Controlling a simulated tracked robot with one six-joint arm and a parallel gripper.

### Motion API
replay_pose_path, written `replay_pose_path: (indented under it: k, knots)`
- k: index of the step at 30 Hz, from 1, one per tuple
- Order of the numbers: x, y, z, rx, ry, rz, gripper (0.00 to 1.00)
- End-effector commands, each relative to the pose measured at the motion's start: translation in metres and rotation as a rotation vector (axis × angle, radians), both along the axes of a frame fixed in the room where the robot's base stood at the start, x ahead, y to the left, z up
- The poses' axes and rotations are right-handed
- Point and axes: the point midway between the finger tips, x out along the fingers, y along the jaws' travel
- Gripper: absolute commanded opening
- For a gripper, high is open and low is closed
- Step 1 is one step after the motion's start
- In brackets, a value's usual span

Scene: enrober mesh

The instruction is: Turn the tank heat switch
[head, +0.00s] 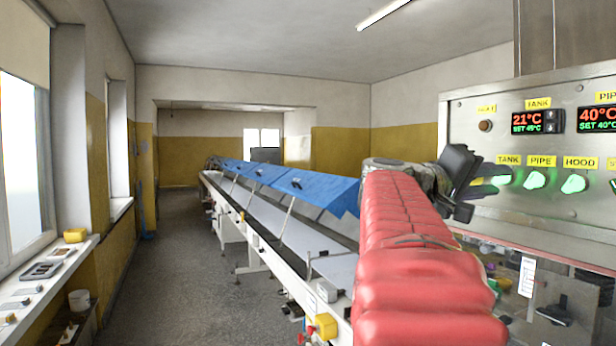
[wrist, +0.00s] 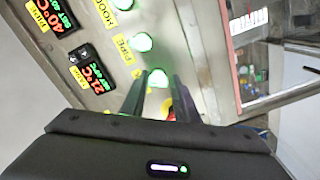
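The tank heat switch (head: 500,180) glows green under the yellow TANK label at the left of the steel control panel (head: 470,135). In the wrist view it is the lit green knob (wrist: 157,78) nearest the fingertips. My gripper (head: 482,175) is at the panel's left, just in front of this switch. In the wrist view its two dark fingers (wrist: 159,82) stand apart, with the switch showing between their tips. I cannot tell whether they touch it. The fingers hide part of the switch in the head view. The tank display (head: 527,122) reads 21°C, set 45°C.
The lit pipe switch (head: 535,179) and hood switch (head: 573,184) sit close to the right. A round button (head: 485,126) is above. A long conveyor (head: 270,215) with blue covers runs back behind my red-sleeved arm. The floor on the left is clear.

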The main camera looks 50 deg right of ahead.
Motion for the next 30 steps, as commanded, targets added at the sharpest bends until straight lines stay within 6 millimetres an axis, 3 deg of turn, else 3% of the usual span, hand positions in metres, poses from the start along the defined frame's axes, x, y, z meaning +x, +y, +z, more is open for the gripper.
replay_pose_path:
  k: [7,17,30]
  knots:
    - [0.000,-0.001,0.000,0.000,0.002,0.001,0.42]
    - [0.001,0.002,0.002,-0.003,0.002,0.002,0.42]
    - [0.020,0.044,0.002,-0.004,0.002,0.005,0.42]
